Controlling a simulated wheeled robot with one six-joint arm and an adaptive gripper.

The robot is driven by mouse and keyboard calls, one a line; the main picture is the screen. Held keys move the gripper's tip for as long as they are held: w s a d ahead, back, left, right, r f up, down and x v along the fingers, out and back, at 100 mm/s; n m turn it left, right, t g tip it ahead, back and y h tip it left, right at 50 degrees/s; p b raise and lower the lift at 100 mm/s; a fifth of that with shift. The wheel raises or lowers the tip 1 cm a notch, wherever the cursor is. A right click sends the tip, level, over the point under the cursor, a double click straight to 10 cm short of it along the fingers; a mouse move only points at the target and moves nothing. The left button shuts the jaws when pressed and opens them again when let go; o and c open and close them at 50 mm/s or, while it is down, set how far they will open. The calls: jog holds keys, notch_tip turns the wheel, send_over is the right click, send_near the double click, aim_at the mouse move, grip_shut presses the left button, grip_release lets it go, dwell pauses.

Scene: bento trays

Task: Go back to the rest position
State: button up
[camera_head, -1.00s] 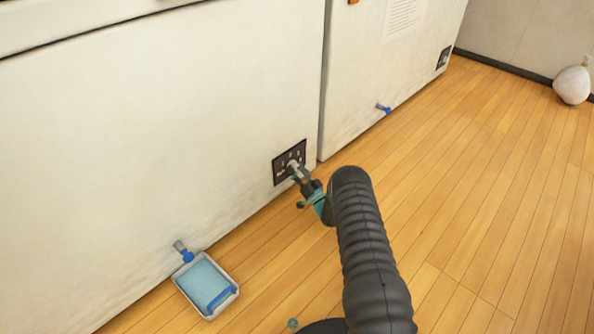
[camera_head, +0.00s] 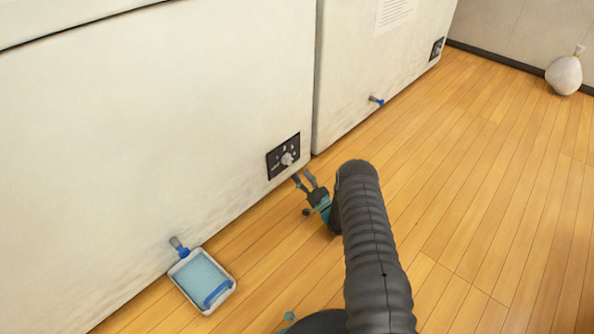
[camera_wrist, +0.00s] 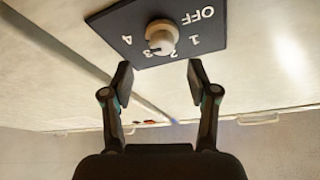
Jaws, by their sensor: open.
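My gripper (camera_head: 304,179) is open and empty in the head view, a little in front of the white freezer's lower right corner. In the wrist view its two fingers (camera_wrist: 158,85) stand apart with nothing between them. Beyond them is a dark control panel (camera_wrist: 165,25) with a pale round knob (camera_wrist: 161,35) and the markings OFF, 1, 2, 3 and 4. The knob also shows on the panel in the head view (camera_head: 287,158), apart from the fingertips. My black, ribbed arm covers part of the floor.
A white tray with blue liquid (camera_head: 232,287) stands on the wooden floor under a drain tap (camera_head: 178,246). A second white freezer (camera_head: 345,70) stands to the right, with its own tap (camera_head: 376,100). A white bag (camera_head: 564,75) lies far right.

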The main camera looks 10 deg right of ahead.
jog(key=shift+s+d+f, duration=0.1)
jog(key=shift+s+d, duration=0.05)
jog(key=shift+s, duration=0.1)
dwell(0.3)
